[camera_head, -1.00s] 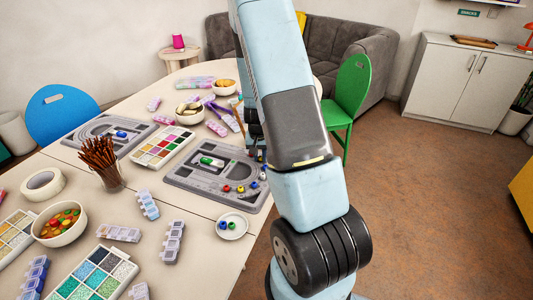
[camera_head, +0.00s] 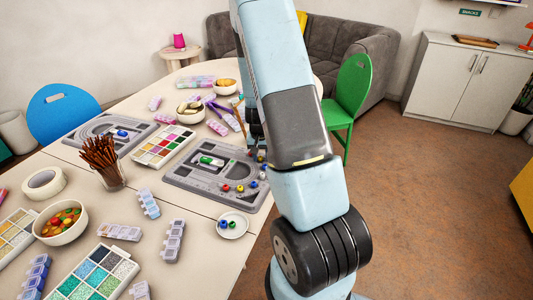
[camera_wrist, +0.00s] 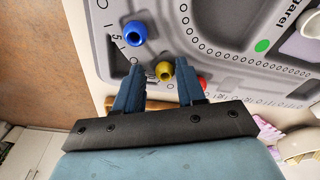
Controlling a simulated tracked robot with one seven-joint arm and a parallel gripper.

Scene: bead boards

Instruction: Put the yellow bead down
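The yellow bead (camera_wrist: 165,70) is between the fingertips of my gripper (camera_wrist: 158,80) in the wrist view, closer to the right finger. Clear space shows between the bead and the left finger, so the gripper looks open. The bead appears to be on the grey bead board (camera_wrist: 222,72); exact contact is hard to judge. A blue bead (camera_wrist: 135,33) is to its left. A red bead (camera_wrist: 202,83) is partly hidden behind the right finger. In the head view, my arm hides most of the gripper at the board's far right corner.
More beads, including a red one (camera_head: 226,188), lie along the near right part of the board (camera_head: 185,180). A white saucer (camera_head: 240,230) with beads stands in front. A colour palette (camera_head: 163,146) and a cup of sticks (camera_head: 112,175) are to the left. Floor lies beyond the table's right edge.

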